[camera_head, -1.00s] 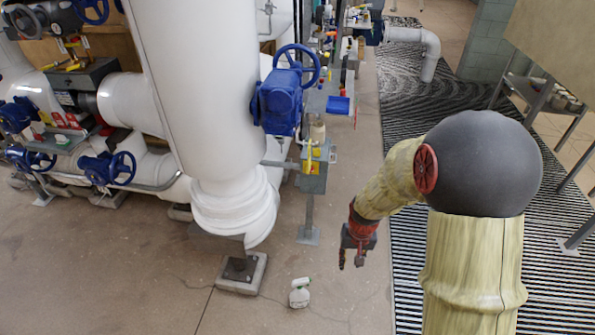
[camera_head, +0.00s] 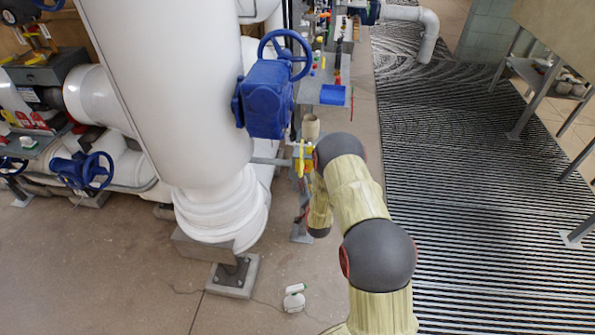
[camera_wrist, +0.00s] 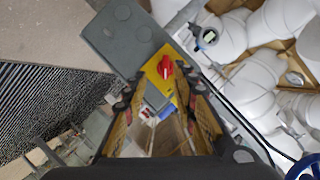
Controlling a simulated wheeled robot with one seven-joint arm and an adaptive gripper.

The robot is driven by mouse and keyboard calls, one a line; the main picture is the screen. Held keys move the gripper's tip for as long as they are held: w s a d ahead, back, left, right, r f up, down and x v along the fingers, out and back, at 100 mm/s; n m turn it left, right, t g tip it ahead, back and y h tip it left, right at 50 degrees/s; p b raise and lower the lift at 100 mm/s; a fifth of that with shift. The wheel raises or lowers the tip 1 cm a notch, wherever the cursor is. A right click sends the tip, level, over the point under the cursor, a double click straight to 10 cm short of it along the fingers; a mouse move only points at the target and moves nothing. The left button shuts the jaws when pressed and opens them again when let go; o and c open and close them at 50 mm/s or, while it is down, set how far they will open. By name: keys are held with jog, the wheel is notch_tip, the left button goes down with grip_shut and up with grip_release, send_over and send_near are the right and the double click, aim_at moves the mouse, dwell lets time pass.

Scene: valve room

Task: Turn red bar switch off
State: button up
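The red bar switch (camera_wrist: 165,67) shows in the wrist view, mounted on a yellow plate (camera_wrist: 154,76) beside a grey box face (camera_wrist: 124,38). Its exact bar angle is too small to tell. My gripper (camera_wrist: 158,84) is open, with one finger on each side of the view, and nothing is between the fingers. The switch appears ahead of the fingertips, between their lines, with no contact visible. In the head view a yellow part (camera_head: 301,158) shows on the stand by the big pipe. My arm hides my gripper and the switch there.
A large white pipe (camera_head: 170,95) with a blue valve (camera_head: 266,98) stands left of my arm. A blue tray (camera_head: 333,95) is behind on the bench. Striped matting (camera_head: 470,210) lies open to the right.

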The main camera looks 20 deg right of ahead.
jog(key=r+b+x, duration=0.1)
jog(key=b+x, duration=0.2)
jog(key=x, duration=0.4)
jog(key=shift+w+d+m, duration=0.25)
jog(key=shift+w+m, duration=0.05)
jog(key=shift+w, duration=0.3)
jog(key=shift+c, duration=0.9)
grip_shut()
